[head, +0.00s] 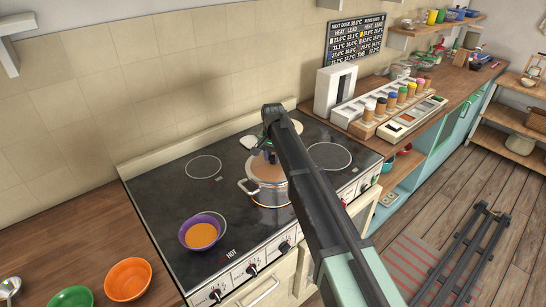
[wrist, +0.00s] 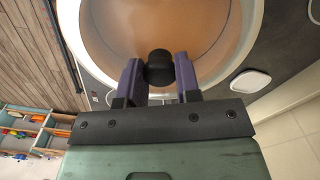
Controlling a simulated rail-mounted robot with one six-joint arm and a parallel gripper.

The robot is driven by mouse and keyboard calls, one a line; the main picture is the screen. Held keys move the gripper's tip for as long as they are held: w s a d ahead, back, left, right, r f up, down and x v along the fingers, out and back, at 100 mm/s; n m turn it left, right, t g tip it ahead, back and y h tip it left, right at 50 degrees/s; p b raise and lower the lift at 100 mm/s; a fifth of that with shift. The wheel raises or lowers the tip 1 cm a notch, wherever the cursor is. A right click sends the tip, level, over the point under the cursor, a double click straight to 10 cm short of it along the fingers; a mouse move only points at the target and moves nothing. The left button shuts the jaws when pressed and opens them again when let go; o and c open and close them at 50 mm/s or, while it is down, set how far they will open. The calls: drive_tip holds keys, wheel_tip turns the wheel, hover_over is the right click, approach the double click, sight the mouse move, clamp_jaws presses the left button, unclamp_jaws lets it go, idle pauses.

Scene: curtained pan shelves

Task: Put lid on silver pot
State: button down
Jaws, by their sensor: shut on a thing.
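The silver pot (head: 268,194) stands on the black stovetop, with a side handle toward the left. A round lid (head: 264,169) with a tan, see-through-looking middle is at the pot's mouth; it also shows large in the wrist view (wrist: 205,42). My gripper (head: 267,151) is above the pot, partly hidden by my arm. In the wrist view my gripper (wrist: 158,72) has its purple fingers shut on the lid's black knob (wrist: 159,67). My arm hides the pot's right side, and I cannot tell whether the lid rests fully on the rim.
A purple bowl (head: 201,232) with orange contents sits on the front left of the stovetop (head: 160,195). Orange (head: 128,279) and green (head: 72,298) bowls are on the left counter. Spice jars (head: 392,103) stand on the right counter. A tiled wall (head: 150,80) is behind.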

drive_tip(key=shift+f+b, duration=0.45)
drive_tip(key=shift+f, duration=0.05)
drive_tip(key=c, duration=0.7)
unclamp_jaws()
drive_tip(key=shift+c, duration=0.2)
wheel_tip(320, 180, up, 11)
drive_tip(key=p, duration=1.1)
drive_tip(key=shift+f, duration=0.1)
